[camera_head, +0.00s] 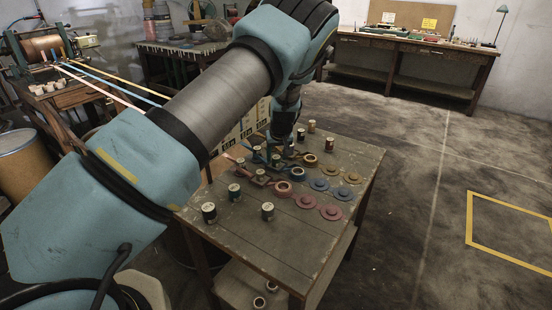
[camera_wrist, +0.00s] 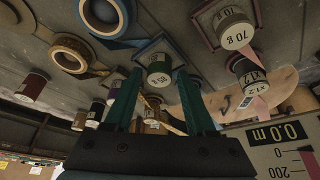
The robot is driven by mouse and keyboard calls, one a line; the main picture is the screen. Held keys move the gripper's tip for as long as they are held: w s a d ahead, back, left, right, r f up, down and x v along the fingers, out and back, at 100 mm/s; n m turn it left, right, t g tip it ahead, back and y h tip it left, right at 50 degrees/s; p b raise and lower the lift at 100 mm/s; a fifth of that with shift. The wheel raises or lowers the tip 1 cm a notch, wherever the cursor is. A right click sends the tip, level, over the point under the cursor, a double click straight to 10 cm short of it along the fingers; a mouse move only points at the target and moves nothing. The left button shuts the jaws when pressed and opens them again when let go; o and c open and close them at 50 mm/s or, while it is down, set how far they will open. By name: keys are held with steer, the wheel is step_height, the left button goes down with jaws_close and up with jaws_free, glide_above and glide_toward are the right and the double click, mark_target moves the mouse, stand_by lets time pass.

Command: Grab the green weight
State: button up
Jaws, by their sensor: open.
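My gripper (camera_wrist: 158,82) is open, with its two green fingers pointing toward a dark green weight (camera_wrist: 159,71) in the wrist view. The weight has a pale labelled end and shows between the fingertips, on a small square pad. I see no finger closed on it, and cannot tell how far it is from the fingertips. Another greenish weight, marked 70 g (camera_wrist: 233,28), stands to the right on its own pad. In the head view my arm reaches over the work table (camera_head: 260,240), and its end hides part of the tabletop.
Several other dark weights (camera_head: 209,212) stand on the table. Flat coloured discs (camera_head: 331,211) lie at its right. A scale board (camera_wrist: 285,145) is close at lower right.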

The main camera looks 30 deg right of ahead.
steer(key=shift+x, duration=0.95)
jaws_close()
